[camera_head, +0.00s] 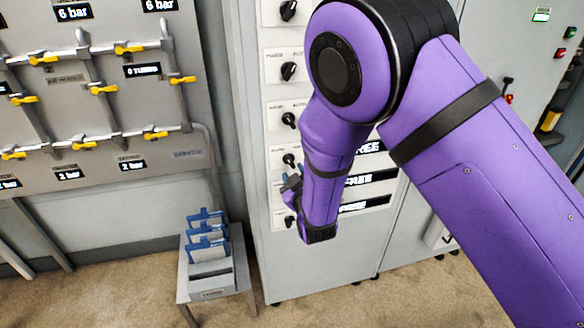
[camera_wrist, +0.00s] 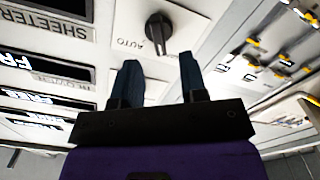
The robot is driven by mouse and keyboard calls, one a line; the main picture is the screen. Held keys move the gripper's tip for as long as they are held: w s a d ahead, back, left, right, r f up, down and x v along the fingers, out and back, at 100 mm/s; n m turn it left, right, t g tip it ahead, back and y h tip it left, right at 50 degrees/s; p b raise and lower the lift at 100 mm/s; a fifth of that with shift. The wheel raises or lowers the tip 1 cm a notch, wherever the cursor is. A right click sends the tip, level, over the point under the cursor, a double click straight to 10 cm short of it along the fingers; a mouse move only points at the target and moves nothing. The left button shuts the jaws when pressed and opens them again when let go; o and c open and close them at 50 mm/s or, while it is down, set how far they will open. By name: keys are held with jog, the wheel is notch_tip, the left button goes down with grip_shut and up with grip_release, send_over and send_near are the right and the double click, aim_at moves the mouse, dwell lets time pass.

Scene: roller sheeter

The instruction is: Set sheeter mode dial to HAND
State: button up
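In the wrist view a black dial (camera_wrist: 158,28) with a raised handle sits on a pale plate. The word AUTO shows beside it and an upside-down SHEETER label (camera_wrist: 62,26) stands to its left. No HAND marking is readable. The handle lies roughly upright in this picture. My gripper (camera_wrist: 160,60) is open and empty, its two blue fingers apart, with the dial beyond the gap between the tips; no contact shows. In the head view my gripper (camera_head: 291,184) is at the cabinet front, partly hidden by my wrist, just above the lowest visible dial (camera_head: 289,221).
The grey cabinet (camera_head: 330,245) carries a column of similar dials, including one above my gripper (camera_head: 289,160), and several FREE displays (camera_head: 358,178). A small stand (camera_head: 212,292) with blue-framed items is to the left. A pipe panel with yellow valves (camera_head: 103,89) stands further left.

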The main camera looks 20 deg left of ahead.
jog(key=v, duration=0.6)
jog(key=shift+d, duration=0.15)
dwell(0.5)
jog(key=w+d+r+m+g+h, duration=0.2)
jog(key=w+d+r+m+h, duration=0.3)
jog(key=d+r, duration=0.6)
jog(key=s+d+r+m+g, duration=0.2)
jog(key=d+r+g, duration=0.1)
jog(key=d+r, duration=0.9)
jog(key=s+d+r+m+g+h, duration=0.1)
jog(key=s+d+r, duration=0.2)
jog(key=s+d, duration=0.35)
jog(key=s+d+r+m+g+h, duration=0.1)
jog(key=s+d+r+m, duration=0.15)
jog(key=s+d, duration=0.4)
jog(key=s+d+m+g+h, duration=0.1)
jog(key=s+d, duration=0.3)
jog(key=s, duration=0.3)
jog(key=s+d+r+m+g+h, duration=0.1)
jog(key=s+d+g, duration=0.1)
jog(key=s+d, duration=0.2)
jog(key=s, duration=0.3)
jog(key=shift+d, duration=0.4)
